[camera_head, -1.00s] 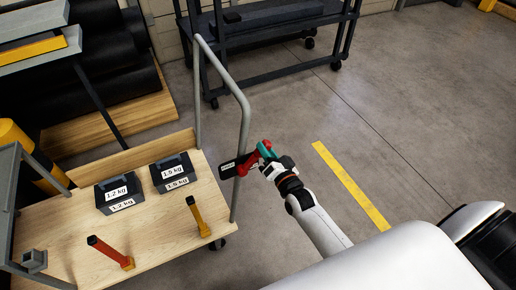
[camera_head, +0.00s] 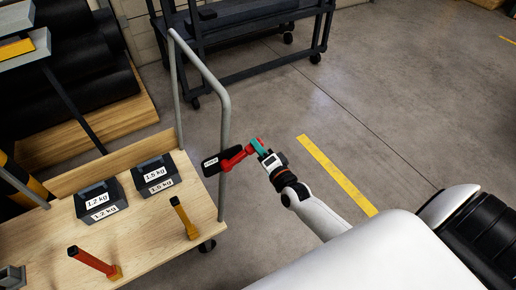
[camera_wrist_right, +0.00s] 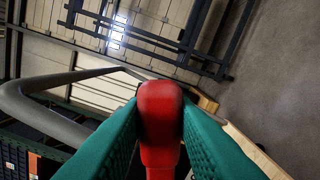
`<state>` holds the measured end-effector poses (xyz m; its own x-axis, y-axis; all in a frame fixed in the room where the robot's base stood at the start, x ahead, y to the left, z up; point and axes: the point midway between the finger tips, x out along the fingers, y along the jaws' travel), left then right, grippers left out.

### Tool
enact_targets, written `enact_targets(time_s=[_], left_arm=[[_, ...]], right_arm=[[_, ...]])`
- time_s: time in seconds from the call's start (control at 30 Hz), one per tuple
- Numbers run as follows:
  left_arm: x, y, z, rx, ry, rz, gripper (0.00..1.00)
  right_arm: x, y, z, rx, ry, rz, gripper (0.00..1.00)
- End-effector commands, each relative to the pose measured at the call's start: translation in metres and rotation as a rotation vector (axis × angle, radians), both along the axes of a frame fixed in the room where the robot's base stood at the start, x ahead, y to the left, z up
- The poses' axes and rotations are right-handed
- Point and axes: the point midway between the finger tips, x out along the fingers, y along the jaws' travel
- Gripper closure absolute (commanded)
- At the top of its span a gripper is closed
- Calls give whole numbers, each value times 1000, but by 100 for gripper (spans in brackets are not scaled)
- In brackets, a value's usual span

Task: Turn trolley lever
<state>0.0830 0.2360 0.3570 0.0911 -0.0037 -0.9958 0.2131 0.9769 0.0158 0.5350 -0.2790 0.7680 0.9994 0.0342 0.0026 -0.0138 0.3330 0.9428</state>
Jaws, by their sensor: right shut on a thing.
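The trolley (camera_head: 150,235) has a wooden deck and a grey tube handle (camera_head: 224,118) on its right side. A black labelled plate (camera_head: 210,165) sits at the near post of this handle. The red lever (camera_head: 234,159) reaches from the plate to the right, outside the deck. My right gripper (camera_head: 258,147), with teal fingers, is shut on the lever's end. In the right wrist view the red lever grip (camera_wrist_right: 160,110) is between both teal fingers. My left gripper is not in view.
Two black weight boxes (camera_head: 98,190) (camera_head: 152,165) stand on the deck. A dark rack cart (camera_head: 250,62) is behind. The floor right of the trolley is clear, with a yellow stripe (camera_head: 335,173).

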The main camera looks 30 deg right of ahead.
Motion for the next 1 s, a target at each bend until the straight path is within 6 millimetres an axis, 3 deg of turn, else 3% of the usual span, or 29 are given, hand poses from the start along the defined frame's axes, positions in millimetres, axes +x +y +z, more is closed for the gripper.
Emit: enact_targets(time_s=[0.27, 0.3, 0.43, 0.77, 1.0], left_arm=[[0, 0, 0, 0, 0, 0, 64], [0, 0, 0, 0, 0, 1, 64], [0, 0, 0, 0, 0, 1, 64], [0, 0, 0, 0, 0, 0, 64], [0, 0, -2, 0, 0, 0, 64]], right_arm=[[-1, 0, -2, 12, 6, 0, 100], [-1, 1, -3, 12, 7, 0, 73], [-1, 1, -2, 10, 6, 0, 53], [-4, 0, -2, 6, 3, 0, 53], [-42, -1, -3, 5, 6, 0, 53]])
